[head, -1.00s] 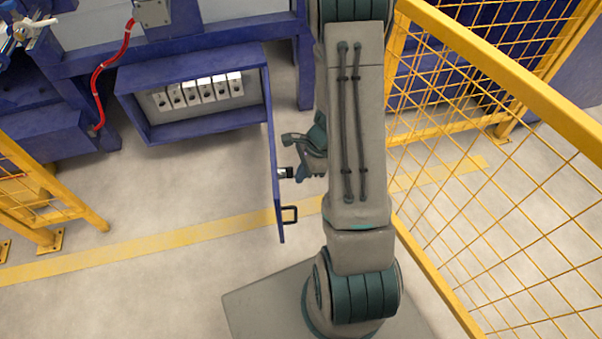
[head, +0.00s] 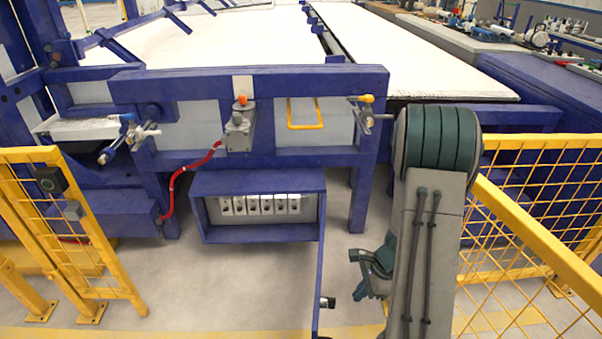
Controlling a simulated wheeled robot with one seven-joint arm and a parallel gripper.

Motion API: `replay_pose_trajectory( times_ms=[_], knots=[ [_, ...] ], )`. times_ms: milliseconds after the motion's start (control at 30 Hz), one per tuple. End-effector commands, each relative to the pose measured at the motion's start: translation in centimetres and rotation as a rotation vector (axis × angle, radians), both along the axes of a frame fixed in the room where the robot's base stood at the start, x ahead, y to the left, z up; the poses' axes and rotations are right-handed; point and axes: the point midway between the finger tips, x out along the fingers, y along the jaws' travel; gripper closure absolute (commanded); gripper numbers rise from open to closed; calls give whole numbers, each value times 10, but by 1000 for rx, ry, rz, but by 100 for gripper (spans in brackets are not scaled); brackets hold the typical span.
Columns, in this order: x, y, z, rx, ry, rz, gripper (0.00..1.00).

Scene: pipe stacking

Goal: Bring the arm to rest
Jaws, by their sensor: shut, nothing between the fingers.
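My gripper (head: 364,272) shows in the head view just left of my grey and teal arm, low in the picture. It is small and partly hidden by the arm. It is shut with nothing in it. It hangs over the floor, to the right of the open door (head: 321,270) of a blue cabinet (head: 258,181), apart from the door in the picture. My arm stands up in front of the right end of the large blue machine frame (head: 340,84).
The cabinet holds a row of pale switches (head: 260,204). A red cable (head: 187,176) runs to a grey box (head: 238,128) on the frame. Yellow mesh fences stand at the right (head: 540,160) and left (head: 70,156). Bare floor (head: 230,285) lies below the cabinet.

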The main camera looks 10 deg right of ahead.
Motion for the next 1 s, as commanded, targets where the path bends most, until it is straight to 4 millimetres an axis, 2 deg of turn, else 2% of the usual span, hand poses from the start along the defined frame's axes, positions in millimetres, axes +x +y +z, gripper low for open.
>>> replay_pose_trajectory(
  times_ms=[67, 167, 267, 367, 500, 567, 800, 1000],
  knots=[
    [1, 1, 4, -2, -6, 9, 100],
    [3, 7, 28, -6, -31, 63, 100],
    [4, 19, 71, -18, -80, 174, 100],
    [3, 35, 125, -40, -144, 327, 100],
    [-7, 55, 195, -82, -225, 548, 100],
    [-12, 63, 224, -104, -257, 642, 100],
    [-43, 88, 330, -220, -367, 1009, 100],
    [-75, 98, 407, -347, -433, 1299, 100]
  ],
)
